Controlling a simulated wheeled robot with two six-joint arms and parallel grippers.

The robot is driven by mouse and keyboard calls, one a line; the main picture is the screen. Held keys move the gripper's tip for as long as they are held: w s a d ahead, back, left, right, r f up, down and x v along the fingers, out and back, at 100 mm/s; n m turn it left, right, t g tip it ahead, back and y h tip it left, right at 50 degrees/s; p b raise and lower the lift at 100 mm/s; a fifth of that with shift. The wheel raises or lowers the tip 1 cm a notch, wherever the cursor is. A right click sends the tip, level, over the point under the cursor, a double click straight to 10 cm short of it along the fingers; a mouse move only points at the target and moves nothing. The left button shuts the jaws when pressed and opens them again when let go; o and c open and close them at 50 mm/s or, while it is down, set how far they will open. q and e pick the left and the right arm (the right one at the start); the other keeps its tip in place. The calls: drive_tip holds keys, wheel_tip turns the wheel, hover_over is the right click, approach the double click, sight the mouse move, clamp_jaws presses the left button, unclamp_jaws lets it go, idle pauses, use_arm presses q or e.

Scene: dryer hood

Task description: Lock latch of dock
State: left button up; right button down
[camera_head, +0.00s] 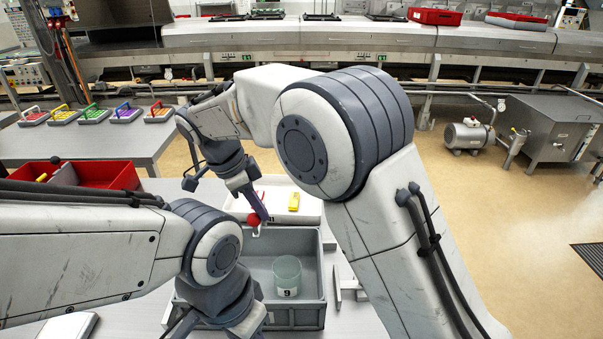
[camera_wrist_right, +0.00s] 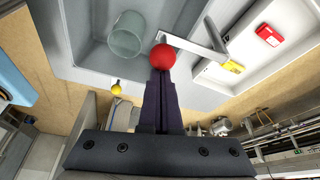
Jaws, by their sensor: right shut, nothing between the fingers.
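A red ball knob (camera_head: 253,219) shows at the back rim of the grey bin (camera_head: 318,300), with a short pale piece below it. In the right wrist view the red knob (camera_wrist_right: 163,56) is right at my right fingertips, beside a pale angled bar (camera_wrist_right: 205,45); I cannot tell whether the knob is fixed to it. My right gripper (camera_head: 263,212) is shut and empty, its purple fingers pointing down at the knob. Whether they touch it is unclear. My left gripper (camera_head: 250,322) is at the bottom edge, its fingers out of sight. No part labelled as a dock is clear.
A translucent cup (camera_head: 287,275) marked 9 stands in the grey bin. A white tray (camera_head: 312,208) with a yellow item (camera_head: 294,201) lies behind it. A red bin (camera_head: 110,173) is at left. My right forearm crosses the middle and hides part of the table.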

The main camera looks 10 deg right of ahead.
wheel_tip(320, 180, up, 10)
drive_tip(key=shift+d+b, duration=0.25)
drive_tip(key=shift+b, duration=0.05)
idle(0.5)
drive_tip(key=s+d+f+n+t+y, duration=0.1)
drive_tip(key=s+d+f+n, duration=0.35)
drive_tip(key=d+f, duration=0.2)
drive_tip(key=s+d+f+n+y, duration=0.2)
drive_tip(key=s+d+f+n, duration=0.2)
drive_tip(key=d+f+n, duration=0.3)
drive_tip(key=s+d+f+n+t+y, duration=0.1)
drive_tip(key=s+d+f+n, duration=0.35)
drive_tip(key=d, duration=0.45)
drive_tip(key=s+a+r+n+g+y, duration=0.1)
drive_tip(key=s+a+r+n, duration=0.4)
drive_tip(key=s+a, duration=0.8)
drive_tip(key=shift+a+n+g, duration=0.6)
drive_tip(key=shift+n+g, duration=0.3)
drive_tip(key=shift+n, duration=0.1)
